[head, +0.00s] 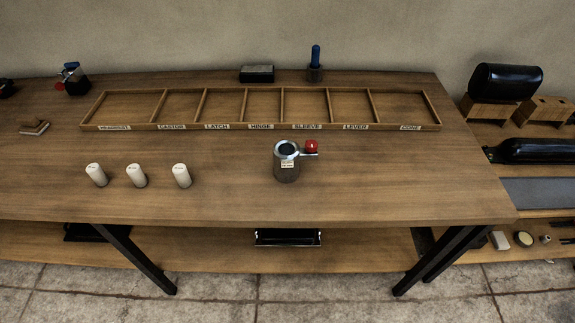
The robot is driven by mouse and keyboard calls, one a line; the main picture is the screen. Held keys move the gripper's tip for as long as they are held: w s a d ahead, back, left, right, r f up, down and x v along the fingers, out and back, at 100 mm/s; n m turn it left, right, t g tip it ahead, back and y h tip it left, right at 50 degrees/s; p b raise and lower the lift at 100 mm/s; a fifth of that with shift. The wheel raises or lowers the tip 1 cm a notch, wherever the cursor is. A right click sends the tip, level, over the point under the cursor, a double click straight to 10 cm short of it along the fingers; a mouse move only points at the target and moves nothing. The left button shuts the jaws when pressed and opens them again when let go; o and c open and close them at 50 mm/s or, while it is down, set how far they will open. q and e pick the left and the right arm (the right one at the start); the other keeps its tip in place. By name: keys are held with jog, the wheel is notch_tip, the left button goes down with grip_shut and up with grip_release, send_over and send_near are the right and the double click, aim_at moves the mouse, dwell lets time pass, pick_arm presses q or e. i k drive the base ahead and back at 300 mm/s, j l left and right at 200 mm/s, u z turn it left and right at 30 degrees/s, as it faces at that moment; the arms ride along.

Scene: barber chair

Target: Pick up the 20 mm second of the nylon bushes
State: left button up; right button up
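Three white cylinders, which look like the nylon bushes, stand upright in a row on the left part of the bench top. They are the left bush (96,175), the middle bush (136,176) and the right bush (181,176). They stand apart from one another. Small dark marks show near their tops, too small to read, so I cannot tell the 20 mm one by its marking. Neither of my grippers is in view.
A metal cylinder with a red-knobbed lever (287,168) stands right of the bushes on the wooden bench (380,180). Behind lies a labelled, empty compartment tray (262,127). A dark block (257,74) and blue-handled tool (315,64) sit at the back. Bench around the bushes is clear.

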aim_at(180, 171)
jog(key=i+j+u, duration=0.25)
jog(key=u, duration=0.25)
jog(key=i+j+u, duration=0.3)
jog(key=u, duration=0.2)
jog(key=i, duration=0.05)
